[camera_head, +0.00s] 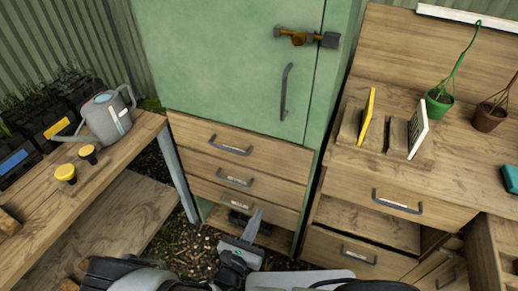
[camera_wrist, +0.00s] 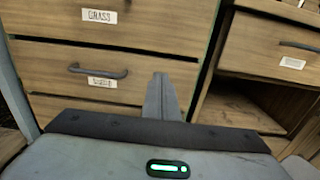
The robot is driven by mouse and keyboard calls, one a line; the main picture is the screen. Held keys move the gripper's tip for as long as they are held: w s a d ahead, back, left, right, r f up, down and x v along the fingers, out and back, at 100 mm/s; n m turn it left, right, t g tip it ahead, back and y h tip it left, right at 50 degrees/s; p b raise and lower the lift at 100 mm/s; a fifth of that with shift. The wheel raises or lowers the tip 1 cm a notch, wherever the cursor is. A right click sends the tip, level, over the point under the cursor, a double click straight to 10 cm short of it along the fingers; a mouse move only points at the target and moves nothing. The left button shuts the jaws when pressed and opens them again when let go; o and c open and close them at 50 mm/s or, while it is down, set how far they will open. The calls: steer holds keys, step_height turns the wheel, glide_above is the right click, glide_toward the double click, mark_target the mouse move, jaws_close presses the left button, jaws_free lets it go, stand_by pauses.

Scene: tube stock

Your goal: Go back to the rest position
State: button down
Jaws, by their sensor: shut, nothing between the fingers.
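My gripper (camera_head: 252,226) is low in front of the drawers of the green cabinet (camera_head: 225,60), at the bottom centre of the head view. Its fingers are together, with nothing between them. In the wrist view my gripper (camera_wrist: 160,85) points at the wooden drawer fronts, and a drawer labelled GRASS (camera_wrist: 75,20) is at the upper left. I cannot tell whether the fingertips touch the drawer fronts. Part of my arm fills the bottom of the head view.
A wooden bench (camera_head: 150,125) at left holds a watering can (camera_head: 107,115) and yellow-topped pots (camera_head: 66,173). The right-hand desk (camera_head: 350,155) has an open compartment (camera_head: 370,225) and a drawer pulled out at far right (camera_head: 490,255). Dark ground shows between bench and cabinet.

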steer(key=s+d+r+m+g, duration=0.2)
steer(key=d+r+m+g, duration=0.2)
steer(key=r+m+g, duration=0.35)
steer(key=s+d+r+m+g+y, duration=0.15)
steer(key=d+r+m+g, duration=0.25)
steer(key=r+m, duration=0.6)
steer(key=s+d+r+m+g, duration=0.3)
steer(key=d+r+m+g, duration=0.3)
steer(key=r, duration=0.5)
steer(key=s+r+m+t+y+p, duration=0.2)
steer(key=r+p, duration=0.4)
steer(key=r, duration=0.7)
steer(key=s+r+m+t+y+p, duration=0.3)
steer(key=r+m+p, duration=0.3)
steer(key=r, duration=0.8)
steer(key=shift+s+t+p, duration=0.6)
steer(key=shift+t+p, duration=0.15)
steer(key=shift+p, duration=0.05)
steer(key=shift+d+y, duration=0.15)
steer(key=shift+y, duration=0.1)
